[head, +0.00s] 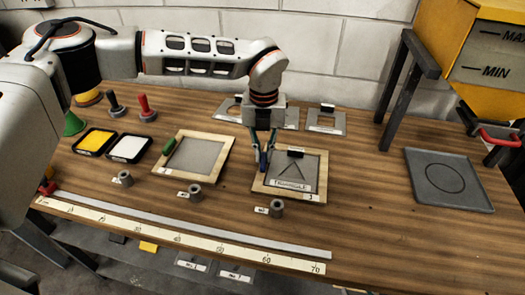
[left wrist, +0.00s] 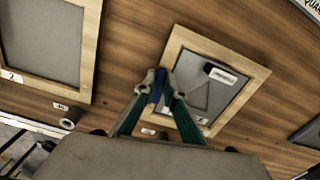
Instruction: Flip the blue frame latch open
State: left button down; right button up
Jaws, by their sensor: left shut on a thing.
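The blue latch (head: 263,162) stands at the left edge of a wooden frame (head: 318,198) numbered 3, with a grey stencil marked TRIANGLE (head: 291,185) inside. My left gripper (head: 264,152) points down over that edge, shut on the blue latch. In the left wrist view the latch (left wrist: 158,88) shows between the two fingertips (left wrist: 158,78), partly hidden by them. The latch looks upright, but I cannot tell its exact angle. The frame also shows in the left wrist view (left wrist: 245,66). My right gripper is not in view.
A second wooden frame (head: 183,180) with a green latch (head: 169,145) lies to the left. Small grey cylinders (head: 276,207) stand in front. Stencil plates (head: 326,120) lie behind. A grey circle plate (head: 447,180) and a yellow tank (head: 480,50) are at the right.

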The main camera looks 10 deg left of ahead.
aim_at(265, 156)
pick_arm(q)
jog(key=shift+d+r+m, duration=0.1)
jog(key=shift+m, duration=0.7)
jog(key=c, duration=2.1)
grip_release()
notch_tip(265, 156, up, 12)
